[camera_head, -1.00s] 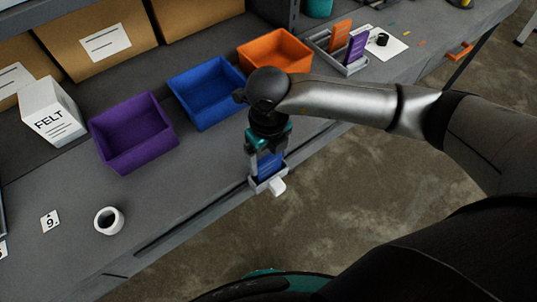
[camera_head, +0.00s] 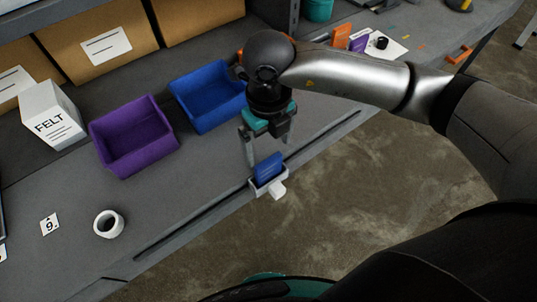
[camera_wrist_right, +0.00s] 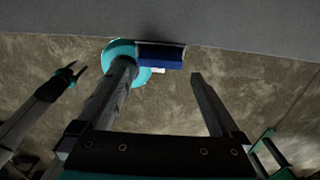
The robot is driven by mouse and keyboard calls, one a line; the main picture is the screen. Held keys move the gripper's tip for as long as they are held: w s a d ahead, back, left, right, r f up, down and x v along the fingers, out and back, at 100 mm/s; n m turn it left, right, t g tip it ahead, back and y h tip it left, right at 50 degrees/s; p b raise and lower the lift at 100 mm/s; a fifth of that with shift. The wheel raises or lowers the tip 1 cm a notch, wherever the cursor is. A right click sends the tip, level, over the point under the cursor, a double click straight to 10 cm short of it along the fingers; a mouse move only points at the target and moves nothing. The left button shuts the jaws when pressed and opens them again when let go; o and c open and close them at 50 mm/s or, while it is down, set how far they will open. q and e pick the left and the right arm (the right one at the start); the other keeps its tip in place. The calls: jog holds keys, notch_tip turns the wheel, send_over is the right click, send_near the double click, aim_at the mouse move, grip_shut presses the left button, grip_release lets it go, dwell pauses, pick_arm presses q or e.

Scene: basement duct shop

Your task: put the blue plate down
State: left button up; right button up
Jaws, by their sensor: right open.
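The blue plate (camera_head: 269,168) stands upright in a small pale holder (camera_head: 257,187) at the bench's front edge. My right gripper (camera_head: 268,153) is open and empty just above the plate, its fingers apart on either side. In the right wrist view the plate (camera_wrist_right: 160,60) shows beyond and between the open fingertips, with no finger closed on it. The plate's lower part is hidden inside the holder. My left gripper (camera_wrist_right: 75,70) shows small at the left of the right wrist view, its two fingers apart and nothing between them.
A purple bin (camera_head: 135,140) and a blue bin (camera_head: 207,97) stand behind on the bench. A white ring (camera_head: 108,224) and a number card (camera_head: 49,224) lie at the left. An orange plate (camera_head: 341,36) and purple plate (camera_head: 359,45) stand at the back right.

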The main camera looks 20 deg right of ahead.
jog(key=shift+r, duration=2.8)
